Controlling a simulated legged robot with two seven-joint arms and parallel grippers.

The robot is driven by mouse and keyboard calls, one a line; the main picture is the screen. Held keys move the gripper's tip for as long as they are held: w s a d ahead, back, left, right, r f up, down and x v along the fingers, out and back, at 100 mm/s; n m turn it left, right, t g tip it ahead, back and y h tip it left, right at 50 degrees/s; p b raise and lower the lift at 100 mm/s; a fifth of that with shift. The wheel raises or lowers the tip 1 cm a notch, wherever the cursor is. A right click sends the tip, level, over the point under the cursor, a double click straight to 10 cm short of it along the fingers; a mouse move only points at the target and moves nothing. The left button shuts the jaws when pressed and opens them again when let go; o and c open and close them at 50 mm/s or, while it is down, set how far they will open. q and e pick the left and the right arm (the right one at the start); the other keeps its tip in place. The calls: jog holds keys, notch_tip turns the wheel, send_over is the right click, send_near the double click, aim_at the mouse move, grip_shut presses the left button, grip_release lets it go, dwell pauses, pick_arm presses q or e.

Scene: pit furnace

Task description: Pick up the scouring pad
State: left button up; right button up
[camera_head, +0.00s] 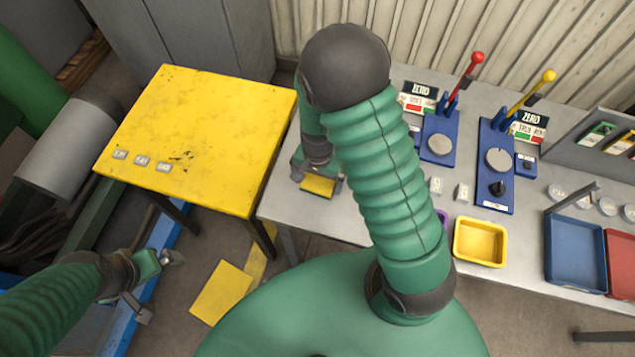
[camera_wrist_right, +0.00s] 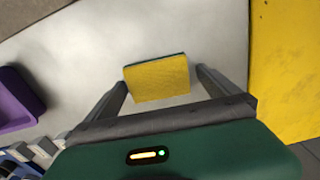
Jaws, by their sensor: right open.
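The scouring pad (camera_head: 318,186) is a yellow block with a dark edge along one side. It lies on the grey table near its left end. In the right wrist view the pad (camera_wrist_right: 157,78) sits between and slightly beyond the two fingers. My right gripper (camera_head: 316,178) is open over the pad, with one finger on each side and a gap to it. It also shows in the right wrist view (camera_wrist_right: 160,82). My left gripper (camera_head: 158,282) is at the lower left, away from the table; its fingers look apart.
A yellow table (camera_head: 205,130) with small tags adjoins the grey table (camera_head: 400,92) on the left. A purple bin (camera_wrist_right: 18,98) and a yellow bin (camera_head: 480,242) stand to the right. Blue lever devices (camera_head: 495,165), a blue tray (camera_head: 575,255) and a red tray (camera_head: 622,262) lie further right.

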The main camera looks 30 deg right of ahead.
aim_at(318, 182)
jog(key=shift+s+r, duration=0.1)
jog(key=shift+s, duration=0.1)
jog(key=c, duration=1.3)
jog(key=shift+w+r, duration=0.1)
jog(key=shift+r, duration=0.4)
notch_tip(318, 182, up, 2)
jog(key=shift+w+r, duration=0.1)
jog(key=shift+r, duration=0.1)
jog(key=s+a, duration=0.2)
jog(key=s, duration=0.1)
jog(key=s+a+r, duration=0.1)
jog(key=s+a, duration=0.1)
jog(key=s, duration=0.1)
jog(key=s+a, duration=0.2)
jog(key=s, duration=0.1)
jog(key=shift+a+r+p, duration=0.15)
jog(key=shift+p, duration=0.15)
jog(key=p, duration=0.3)
jog(key=s+r+p, duration=0.1)
jog(key=p, duration=0.2)
jog(key=shift+a, duration=0.3)
jog(key=shift+s+a+f+p, duration=0.2)
jog(key=shift+s+a+p, duration=0.55)
jog(key=shift+p, duration=0.9)
jog(key=shift+s+a+f+p, duration=0.15)
jog(key=shift+s+a+p, duration=0.25)
jog(key=shift+s+p, duration=0.9)
